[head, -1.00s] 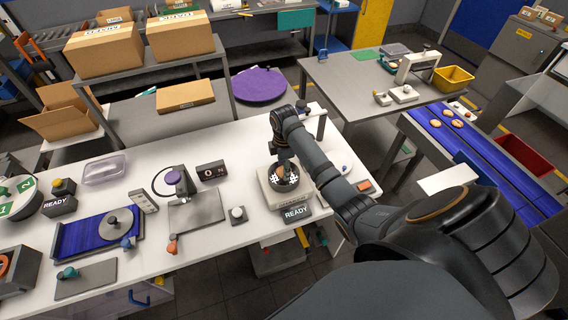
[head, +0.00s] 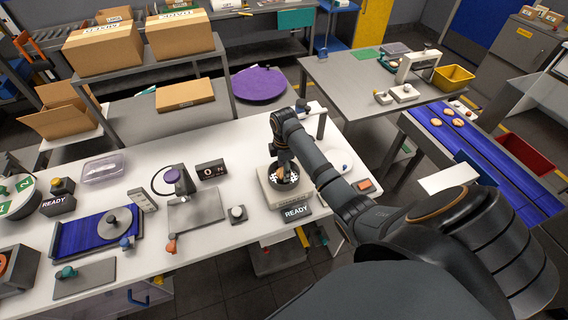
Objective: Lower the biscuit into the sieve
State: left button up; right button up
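The sieve (head: 291,183) is a round dark bowl with white spots, set in a beige square unit (head: 275,201) behind a READY sign. My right arm comes in from the right, and its gripper (head: 281,173) points down over the sieve, with its tips at or just inside the rim. A small tan-brown patch shows at the fingertips; it may be the biscuit, but it is too small and too hidden to be sure. I cannot tell whether the fingers are shut on it. My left gripper is not in view.
On the white table (head: 140,190) stand a grey plate device (head: 195,215), a white-topped knob (head: 237,213) and a 0-reading display (head: 211,170) left of the sieve. A blue conveyor (head: 470,150) with several biscuits is at right. The table behind the sieve is fairly clear.

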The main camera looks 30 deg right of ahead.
jog(key=shift+f+b, duration=0.45)
jog(key=shift+f, duration=0.55)
dwell(0.3)
jog(key=o, duration=0.7)
jog(key=shift+r, duration=0.1)
notch_tip(320, 180, up, 7)
jog(key=shift+r, duration=0.2)
jog(key=shift+f, duration=0.1)
